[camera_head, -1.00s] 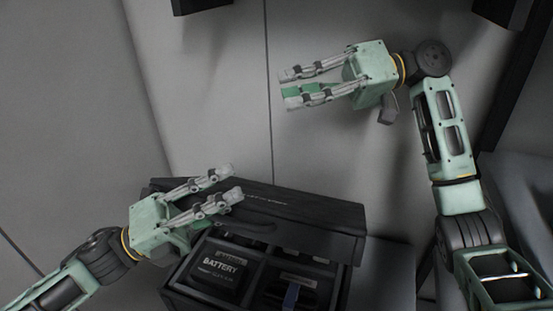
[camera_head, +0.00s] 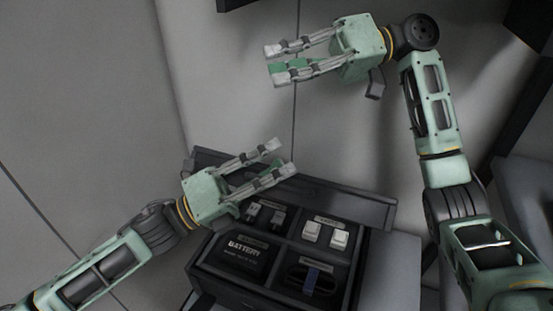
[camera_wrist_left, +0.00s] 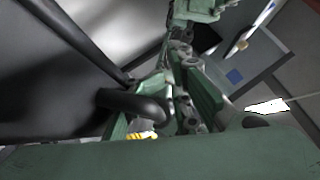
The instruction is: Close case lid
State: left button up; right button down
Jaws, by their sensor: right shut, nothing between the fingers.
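The dark case (camera_head: 270,290) stands open at the lower middle of the head view. Its lid (camera_head: 345,203) stands raised along the far edge, above the compartments. My left gripper (camera_head: 280,158) is over the lid's left part, fingertips pointing up and right past its far edge. Whether it touches the lid, or is open or shut, I cannot tell. In the left wrist view a dark curved bar (camera_wrist_left: 135,103) lies close to the gripper; I cannot tell what it belongs to. My right gripper (camera_head: 273,63) is shut and empty, well above the case.
A grey surface (camera_head: 390,275) lies right of the case. The space between the right gripper and the lid is free.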

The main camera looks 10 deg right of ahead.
pick_arm(q)
jog(key=shift+s+d, duration=0.1)
jog(key=shift+d, duration=0.45)
grip_shut()
jog(key=shift+s, duration=0.1)
jog(key=shift+s+d+r, duration=0.1)
